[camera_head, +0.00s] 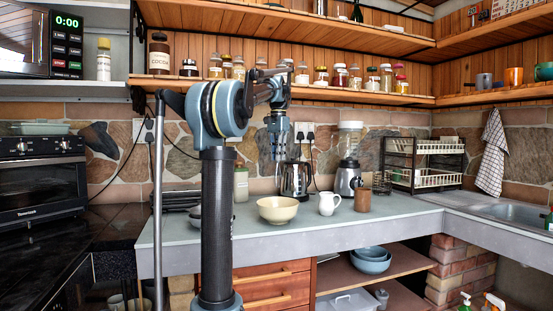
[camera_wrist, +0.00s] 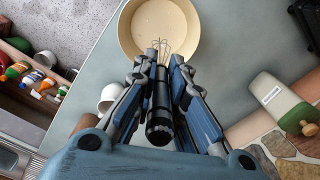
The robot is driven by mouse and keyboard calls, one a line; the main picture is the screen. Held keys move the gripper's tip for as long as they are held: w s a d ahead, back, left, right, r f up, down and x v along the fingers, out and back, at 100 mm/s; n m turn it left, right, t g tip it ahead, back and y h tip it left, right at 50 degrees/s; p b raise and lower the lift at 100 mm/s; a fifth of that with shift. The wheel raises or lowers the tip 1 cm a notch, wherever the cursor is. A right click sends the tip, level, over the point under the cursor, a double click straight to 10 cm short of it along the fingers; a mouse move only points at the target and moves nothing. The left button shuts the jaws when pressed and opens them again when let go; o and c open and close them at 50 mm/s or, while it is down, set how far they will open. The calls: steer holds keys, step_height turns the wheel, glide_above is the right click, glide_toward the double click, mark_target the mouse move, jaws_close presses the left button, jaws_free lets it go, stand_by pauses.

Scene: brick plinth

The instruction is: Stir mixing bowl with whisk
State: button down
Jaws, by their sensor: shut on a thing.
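The mixing bowl (camera_head: 278,215) is cream and stands upright on the worktop; in the wrist view its inside looks empty (camera_wrist: 160,25). My gripper (camera_head: 277,140) is high above the bowl, pointing down. In the wrist view my gripper (camera_wrist: 160,82) is shut on the black handle of the whisk (camera_wrist: 159,118). The whisk's wire loops point away from the wrist and overlap the bowl's near rim in that view. In the head view the whisk is hard to make out, and a clear gap shows between gripper and bowl.
A white jug (camera_head: 328,204) and a brown wooden container (camera_head: 362,200) stand right of the bowl. A kettle (camera_head: 296,180) and a blender (camera_head: 348,165) stand behind. A green-and-white canister (camera_head: 241,184) is behind left. Shelves with jars hang above. The front worktop is fairly clear.

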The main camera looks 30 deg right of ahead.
mark_target(278, 185)
steer(key=shift+f, duration=0.2)
stand_by(0.3)
steer(key=shift+f, duration=6.25)
steer(key=shift+d, duration=0.1)
